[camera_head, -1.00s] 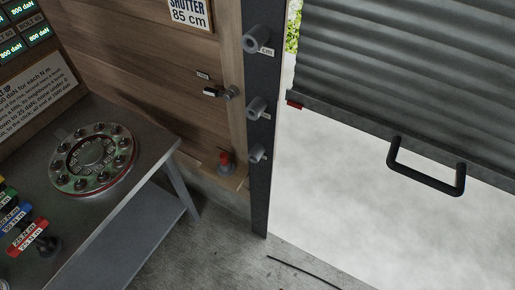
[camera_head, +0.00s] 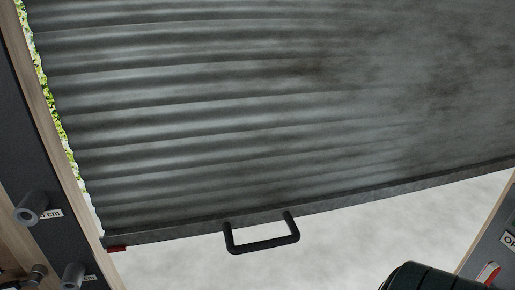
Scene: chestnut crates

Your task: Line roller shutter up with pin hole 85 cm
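The roller shutter (camera_head: 230,110), grey and corrugated, fills most of the head view. Its dark bottom bar (camera_head: 350,195) runs tilted across the picture, with a black U-shaped handle (camera_head: 262,246) on it. A small red tab (camera_head: 117,248) sits at the bar's left end. On the dark post to the left are two grey tubular pin holes, an upper one (camera_head: 30,207) and a lower one (camera_head: 73,275). The upper one's label is partly hidden and ends in "5 cm"; the lower label's number is unreadable. The tab appears between the two holes along the post. Neither gripper is in view.
The dark post (camera_head: 50,165) with wooden edging stands left of the shutter. A pale open gap (camera_head: 340,240) lies below the bar. At the lower right are a grey panel (camera_head: 482,250) with a partly cut-off label and a dark rounded shape (camera_head: 430,277).

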